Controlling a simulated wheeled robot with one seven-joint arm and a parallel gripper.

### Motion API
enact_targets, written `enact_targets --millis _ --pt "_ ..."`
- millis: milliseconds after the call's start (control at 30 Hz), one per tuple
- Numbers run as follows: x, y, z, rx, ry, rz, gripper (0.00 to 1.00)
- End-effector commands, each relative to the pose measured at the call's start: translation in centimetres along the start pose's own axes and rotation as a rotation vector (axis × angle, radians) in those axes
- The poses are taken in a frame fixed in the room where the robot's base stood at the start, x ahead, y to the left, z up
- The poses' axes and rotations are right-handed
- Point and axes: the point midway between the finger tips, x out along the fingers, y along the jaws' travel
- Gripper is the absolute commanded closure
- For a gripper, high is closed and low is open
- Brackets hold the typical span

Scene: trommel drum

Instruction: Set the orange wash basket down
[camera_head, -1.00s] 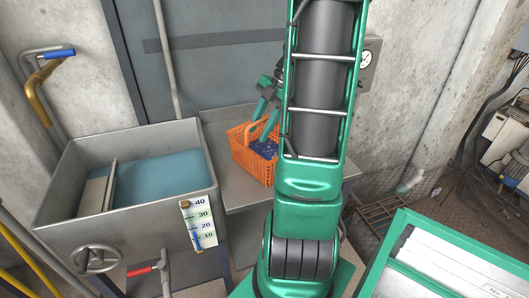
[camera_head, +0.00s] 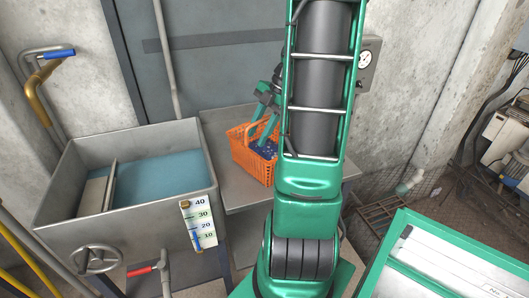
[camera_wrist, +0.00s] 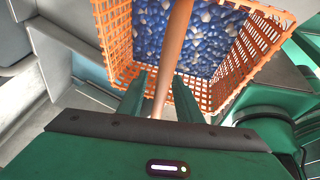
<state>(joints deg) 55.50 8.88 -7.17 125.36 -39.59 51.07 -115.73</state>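The orange wash basket (camera_head: 250,160) stands upright on the grey metal bench (camera_head: 225,189), right of the wash tank. It holds small blue and pale pieces (camera_wrist: 190,38). My gripper (camera_head: 264,137) reaches down over the basket from behind my arm. In the wrist view, the two green fingers of my gripper (camera_wrist: 159,76) stand apart on either side of the basket's orange handle (camera_wrist: 175,40). A gap shows between the left finger and the handle; the right finger is close to it. My arm hides the bench's right part in the head view.
A grey tank (camera_head: 130,185) with blue water stands left of the bench, with a level scale (camera_head: 198,224) and a handwheel (camera_head: 96,260) on its front. A wall gauge (camera_head: 366,58) is behind my arm. A green-framed case (camera_head: 450,258) is at lower right.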

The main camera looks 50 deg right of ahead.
Motion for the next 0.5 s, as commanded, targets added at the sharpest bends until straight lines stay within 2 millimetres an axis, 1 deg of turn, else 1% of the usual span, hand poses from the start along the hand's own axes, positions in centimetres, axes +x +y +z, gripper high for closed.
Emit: enact_targets --millis 200,267,300,333,500 --pt "0.0 0.0 0.01 0.0 0.0 0.0 0.68" --pt "0.0 0.0 0.01 0.0 0.0 0.0 0.82" --pt "0.0 0.0 0.01 0.0 0.0 0.0 0.92" --pt "0.0 0.0 0.01 0.0 0.0 0.0 0.99" --pt "0.0 0.0 0.01 0.001 0.0 0.0 1.0"
